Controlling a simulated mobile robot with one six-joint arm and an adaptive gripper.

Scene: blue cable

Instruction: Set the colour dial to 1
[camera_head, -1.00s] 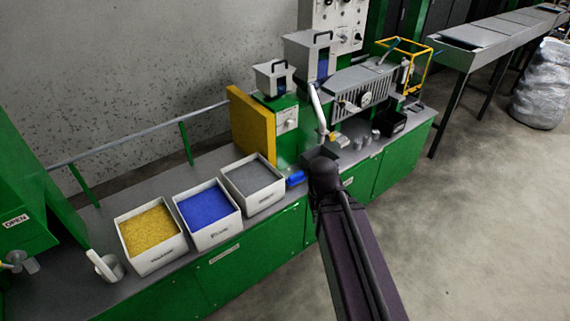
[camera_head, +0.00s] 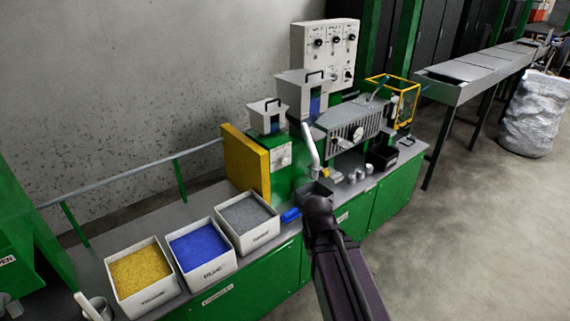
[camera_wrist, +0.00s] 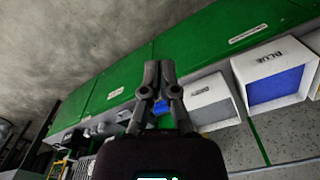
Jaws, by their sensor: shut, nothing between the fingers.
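A small pale panel with a dial (camera_head: 281,156) is on the green machine under the small hopper, beside the yellow plate. Its markings are too small to read, and I cannot tell its setting. A tall white control panel (camera_head: 326,52) with several black knobs stands behind the hoppers; its labels are also unreadable. My gripper (camera_wrist: 159,68) is shut and empty in the wrist view, with the green cabinet fronts beyond it. In the head view my arm's end is in front of the bench, below and to the right of the small dial panel, apart from both panels.
Bins of yellow (camera_head: 141,271), blue (camera_head: 201,248) and grey (camera_head: 246,214) granules stand on the bench. A blue object (camera_head: 290,215) lies near the grey bin. A yellow plate (camera_head: 245,163) stands left of the dial panel. A white curved pipe (camera_head: 310,148) rises right of it.

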